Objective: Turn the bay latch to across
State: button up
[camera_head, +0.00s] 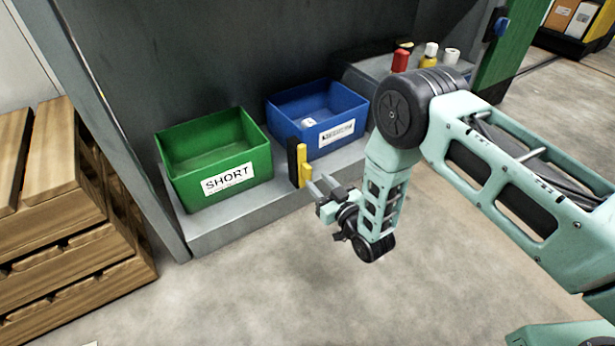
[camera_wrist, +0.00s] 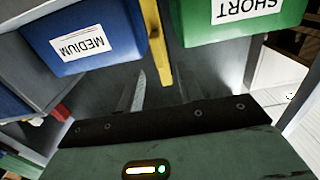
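The bay latch is a yellow bar (camera_head: 306,166) beside a black upright block (camera_head: 293,162) at the shelf's front edge, between the green and blue bins. The bar stands upright, not across. In the wrist view, which is upside down, the yellow bar (camera_wrist: 156,42) runs down from the top edge between the two bins. My gripper (camera_head: 321,186) is just right of and below the latch, with its fingers pointing towards it. The fingers are apart with nothing between them. I cannot tell whether either finger touches the bar.
A green bin labelled SHORT (camera_head: 214,158) and a blue bin (camera_head: 317,115), labelled MEDIUM in the wrist view, sit on the grey shelf (camera_head: 240,212). A stack of wooden crates (camera_head: 60,200) stands left. Red and yellow containers stand behind my arm. The front floor is clear.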

aim_at(310, 172)
jog(key=b+x, duration=0.2)
jog(key=x, duration=0.4)
jog(key=shift+w+a+b, duration=0.2)
jog(key=shift+b, duration=0.2)
grip_shut()
